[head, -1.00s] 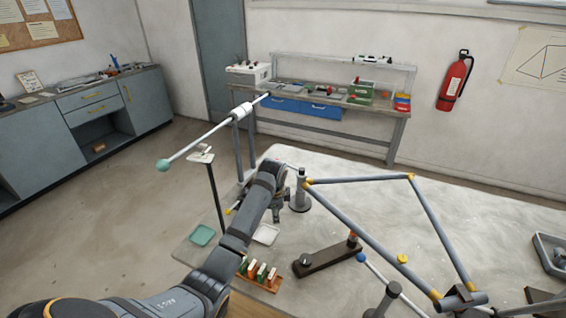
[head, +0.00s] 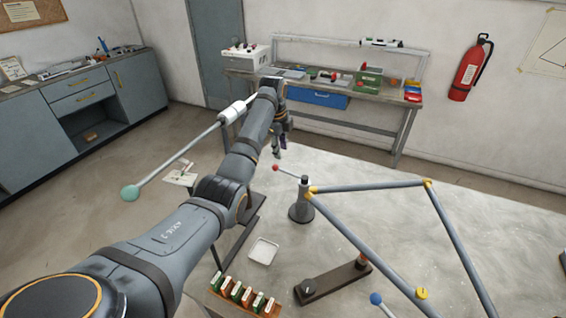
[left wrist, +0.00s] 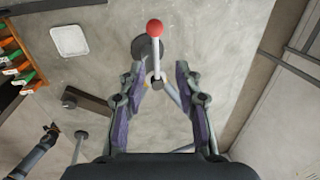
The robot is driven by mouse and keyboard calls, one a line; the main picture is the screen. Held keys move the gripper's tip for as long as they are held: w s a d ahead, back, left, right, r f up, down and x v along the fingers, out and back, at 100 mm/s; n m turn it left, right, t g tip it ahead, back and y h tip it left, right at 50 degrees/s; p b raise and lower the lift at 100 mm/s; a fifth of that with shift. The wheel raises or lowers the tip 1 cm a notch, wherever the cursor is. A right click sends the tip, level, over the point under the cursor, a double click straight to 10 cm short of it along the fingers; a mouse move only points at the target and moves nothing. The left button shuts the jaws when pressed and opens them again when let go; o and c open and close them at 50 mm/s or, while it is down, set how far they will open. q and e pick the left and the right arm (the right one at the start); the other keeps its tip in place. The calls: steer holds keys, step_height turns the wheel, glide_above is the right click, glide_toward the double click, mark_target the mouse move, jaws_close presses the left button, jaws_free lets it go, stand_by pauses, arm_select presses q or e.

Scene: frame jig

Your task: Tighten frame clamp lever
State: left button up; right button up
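A white tray (head: 263,251) and a rack of coloured pieces (head: 243,295) lie near my left arm. A dark block with a knob (head: 334,283) sits before the post.

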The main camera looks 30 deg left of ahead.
mark_target(283, 171)
arm_select(q)
steer(key=f, duration=0.3)
steer(key=w+f+p, duration=0.1)
steer(key=f, duration=0.2)
steer(key=f+p, duration=0.1)
steer(key=f, duration=0.2)
steer(key=shift+w+d+f, duration=0.1)
steer(key=shift+w+f, duration=0.05)
steer(key=shift+d+f, duration=0.1)
steer(key=shift+s, duration=0.2)
steer(key=shift+f, duration=0.1)
steer(key=shift+c, duration=0.7)
steer(key=c, duration=0.5)
steer(key=shift+w, duration=0.1)
jaws_close()
arm_select(e)
steer(key=shift+s+d+r, duration=0.3)
steer(key=shift+s, duration=0.25)
steer(key=shift+s+d+r, duration=0.25)
steer(key=shift+s+r, duration=0.1)
steer(key=shift+s, duration=0.25)
steer(key=shift+s+d+r, duration=0.3)
steer(key=shift+s, duration=0.25)
